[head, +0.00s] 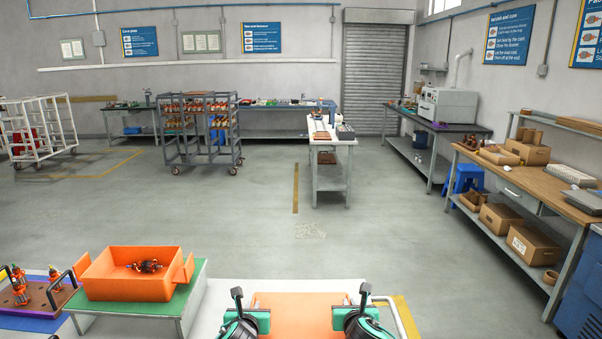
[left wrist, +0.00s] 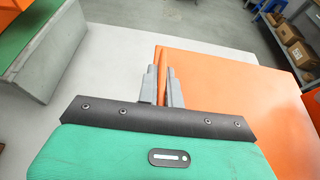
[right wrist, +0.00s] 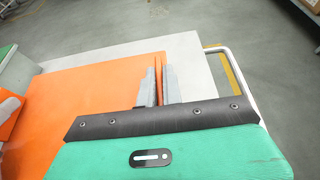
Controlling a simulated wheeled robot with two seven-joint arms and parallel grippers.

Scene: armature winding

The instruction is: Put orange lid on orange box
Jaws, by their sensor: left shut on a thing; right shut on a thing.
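The orange box (head: 128,279) stands open on a green-topped stand at the left in the head view, with a dark part (head: 145,266) lying inside. The flat orange lid (head: 305,312) is at the bottom centre of the head view, between my grippers. My left gripper (left wrist: 163,78) is shut on the lid's left edge; the lid (left wrist: 225,95) stretches right from it in the left wrist view. My right gripper (right wrist: 160,75) is shut on the lid's right edge, with the lid (right wrist: 90,100) to its left. I cannot tell whether the lid touches the pale surface below.
The green-topped stand (head: 190,300) is left of the pale surface (left wrist: 110,50) under the lid. A white rail (right wrist: 240,65) runs right of the lid. The floor ahead is clear.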

